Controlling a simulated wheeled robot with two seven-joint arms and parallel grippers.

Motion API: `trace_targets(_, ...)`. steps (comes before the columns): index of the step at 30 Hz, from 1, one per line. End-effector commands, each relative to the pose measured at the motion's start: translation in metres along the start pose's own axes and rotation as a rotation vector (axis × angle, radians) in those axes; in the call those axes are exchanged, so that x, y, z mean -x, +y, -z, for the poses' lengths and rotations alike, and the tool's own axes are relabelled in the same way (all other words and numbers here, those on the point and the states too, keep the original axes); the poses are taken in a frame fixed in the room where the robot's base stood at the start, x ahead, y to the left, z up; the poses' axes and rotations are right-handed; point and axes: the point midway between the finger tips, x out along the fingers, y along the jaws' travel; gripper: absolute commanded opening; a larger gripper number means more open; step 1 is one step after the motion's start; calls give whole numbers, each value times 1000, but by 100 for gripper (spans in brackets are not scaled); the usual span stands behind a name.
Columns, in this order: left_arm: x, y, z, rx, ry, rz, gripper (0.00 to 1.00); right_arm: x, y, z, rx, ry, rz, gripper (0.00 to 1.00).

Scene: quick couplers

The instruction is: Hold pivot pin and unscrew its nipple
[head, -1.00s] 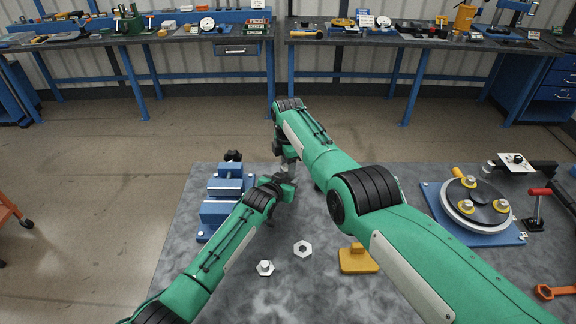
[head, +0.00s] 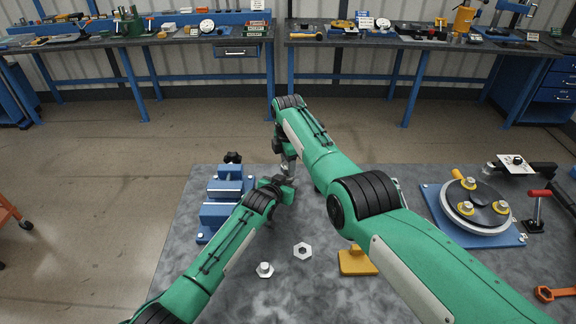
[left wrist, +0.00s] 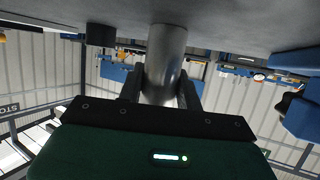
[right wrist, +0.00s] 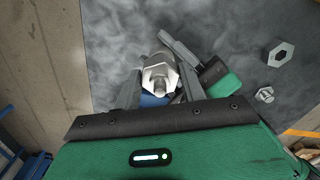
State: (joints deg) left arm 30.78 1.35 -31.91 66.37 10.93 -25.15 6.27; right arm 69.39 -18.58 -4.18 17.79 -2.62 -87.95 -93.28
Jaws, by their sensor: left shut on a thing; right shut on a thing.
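The pivot pin (left wrist: 166,60) is a grey metal cylinder standing up from the table. My left gripper (left wrist: 162,85) is shut around it, with a finger on each side. The nipple (right wrist: 158,77) is a silver hex piece with a small round stub, seen from above in the right wrist view. My right gripper (right wrist: 160,88) is shut on it, above the left gripper. In the head view the two grippers meet beside the blue vise, and my right arm partly hides the pin (head: 287,169). Whether the nipple is still seated cannot be told.
A blue vise (head: 222,205) stands left of the grippers. A loose hex nut (head: 302,250) and a small hex fitting (head: 265,269) lie in front. A yellow block (head: 357,262) is under my right arm. A round fixture on a blue plate (head: 435,198) stands right.

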Motion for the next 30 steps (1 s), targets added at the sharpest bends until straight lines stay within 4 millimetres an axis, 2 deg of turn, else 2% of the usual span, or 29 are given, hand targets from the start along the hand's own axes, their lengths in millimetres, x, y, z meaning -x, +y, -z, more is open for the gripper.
trace_targets(9, 0, 0, 0, 1, 0, 0, 0, 9, 0, 0, 0, 0, 0, 14)
trace_targets(20, 0, 0, 0, 0, 0, 0, 0, 11, 0, 0, 0, 0, 0, 14)
trace_targets(30, 0, 0, 0, 0, 0, 0, 0, 47, 0, 0, -1, -1, -1, 14)
